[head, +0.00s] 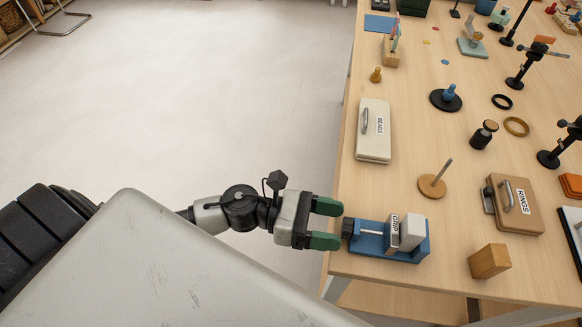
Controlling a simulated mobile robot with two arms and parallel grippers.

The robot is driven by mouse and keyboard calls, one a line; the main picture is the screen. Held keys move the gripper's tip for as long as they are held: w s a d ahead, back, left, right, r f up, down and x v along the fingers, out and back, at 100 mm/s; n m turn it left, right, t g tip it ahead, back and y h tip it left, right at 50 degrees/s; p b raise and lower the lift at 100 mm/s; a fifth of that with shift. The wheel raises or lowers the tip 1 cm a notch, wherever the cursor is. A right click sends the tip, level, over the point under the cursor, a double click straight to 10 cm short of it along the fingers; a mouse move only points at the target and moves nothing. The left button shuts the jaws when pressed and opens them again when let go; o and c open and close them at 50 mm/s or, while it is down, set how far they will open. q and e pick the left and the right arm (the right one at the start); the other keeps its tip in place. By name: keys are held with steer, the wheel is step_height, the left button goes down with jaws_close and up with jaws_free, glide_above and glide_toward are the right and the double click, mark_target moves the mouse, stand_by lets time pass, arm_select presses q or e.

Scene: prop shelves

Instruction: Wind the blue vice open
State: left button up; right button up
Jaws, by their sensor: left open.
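The blue vice (384,252) sits near the left front corner of the wooden table. It has a blue base, a light block labelled GRIP, a pale block beside it, a metal screw and a dark knob (347,228) on its left end. The gap between the two blocks looks narrow or closed. My left gripper (335,224) is open, with green fingertips just left of the vice. The dark knob is at the fingertips, at or between them; I cannot tell whether they touch. My right gripper is not in view.
A wooden block (489,261) stands right of the vice. A round base with an upright peg (432,185), a BEADS box (374,131) and a RINGS box (515,204) lie farther back. The table's left edge (341,150) runs beside my gripper, with open floor beyond.

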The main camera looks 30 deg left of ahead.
arm_select(q)
steer(key=b+v, duration=0.3)
steer(key=v, duration=0.7)
steer(key=shift+r, duration=0.1)
steer(key=w+d+m+p, duration=0.1)
steer(key=d+p, duration=0.2)
steer(key=w+d+m+p, duration=0.1)
steer(key=d+m+p, duration=0.1)
steer(key=d+p, duration=0.1)
steer(key=w+d+m+p, duration=0.1)
steer(key=d+p, duration=0.2)
steer(key=d, duration=0.1)
steer(key=shift+w+d+m, duration=0.2)
steer(key=shift+m, duration=0.1)
